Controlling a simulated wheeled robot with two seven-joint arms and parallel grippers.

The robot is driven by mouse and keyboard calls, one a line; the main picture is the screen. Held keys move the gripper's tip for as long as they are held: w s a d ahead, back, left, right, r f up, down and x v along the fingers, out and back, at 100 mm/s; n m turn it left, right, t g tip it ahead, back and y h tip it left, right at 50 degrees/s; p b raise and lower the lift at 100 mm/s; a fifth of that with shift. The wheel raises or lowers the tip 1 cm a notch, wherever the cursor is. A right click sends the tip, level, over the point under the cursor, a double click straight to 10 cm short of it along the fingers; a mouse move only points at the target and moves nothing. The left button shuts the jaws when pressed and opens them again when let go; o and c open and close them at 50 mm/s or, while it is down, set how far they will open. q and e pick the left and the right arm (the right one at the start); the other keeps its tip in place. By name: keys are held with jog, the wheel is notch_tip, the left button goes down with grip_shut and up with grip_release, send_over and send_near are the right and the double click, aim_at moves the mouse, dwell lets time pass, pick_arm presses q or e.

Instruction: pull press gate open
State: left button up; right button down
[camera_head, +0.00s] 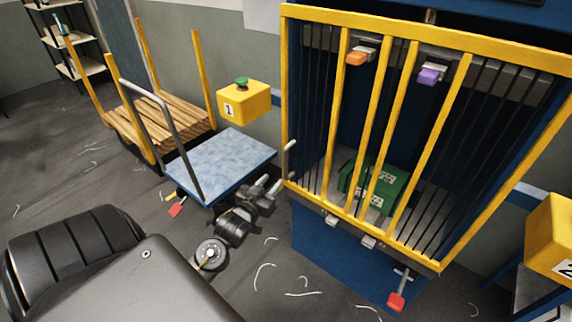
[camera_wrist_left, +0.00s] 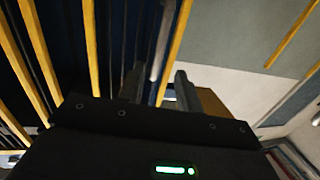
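The press gate (camera_head: 384,120) is a yellow frame with upright yellow and dark bars, standing in front of the blue press. It looks closed over the press opening. A pale grey handle (camera_head: 290,148) is on its left edge. My left gripper (camera_head: 274,184) is low at the gate's left edge, just below the handle. In the left wrist view my left gripper (camera_wrist_left: 158,88) has its two fingers apart, with the grey handle bar (camera_wrist_left: 161,42) showing between and beyond them. I cannot tell whether the fingers touch it. My right gripper is not in view.
A green block (camera_head: 374,187) sits inside the press behind the bars. A blue-topped cart (camera_head: 222,160) stands left of my arm. Yellow button box 1 (camera_head: 243,103) is at the left, box 2 (camera_head: 552,238) at the right. A red-ended lever (camera_head: 397,300) is below the gate.

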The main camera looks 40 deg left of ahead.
aim_at(285, 161)
pick_arm(q)
jog(key=x, duration=0.3)
jog(key=r+x, duration=0.1)
jog(key=x, duration=0.3)
jog(key=r+x, duration=0.1)
jog(key=x, duration=0.2)
jog(key=shift+w+p, duration=0.4)
jog(key=shift+c, duration=0.2)
grip_shut()
